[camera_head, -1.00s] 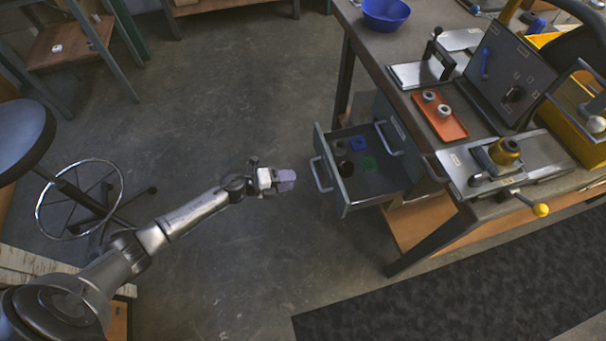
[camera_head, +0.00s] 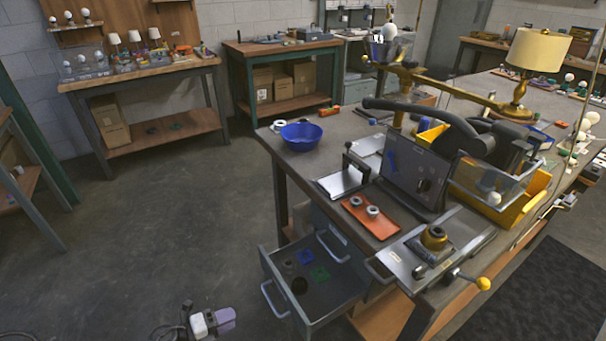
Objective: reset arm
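My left gripper (camera_head: 213,323) shows at the bottom edge of the head view, a white body with a lavender tip. It is over the floor, left of and apart from the open drawer (camera_head: 335,295). The tip is too small to tell whether the fingers are open or shut, or whether the lavender part is something held. Most of my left arm is cut off by the lower picture edge. My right gripper is not in view.
The drawer juts from the workbench (camera_head: 310,165) and holds a blue part (camera_head: 305,257), a green part (camera_head: 320,274) and dark round pieces. A blue bowl (camera_head: 301,136), an orange tray (camera_head: 371,216) and a lamp (camera_head: 535,65) stand on the bench. The floor to the left is clear.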

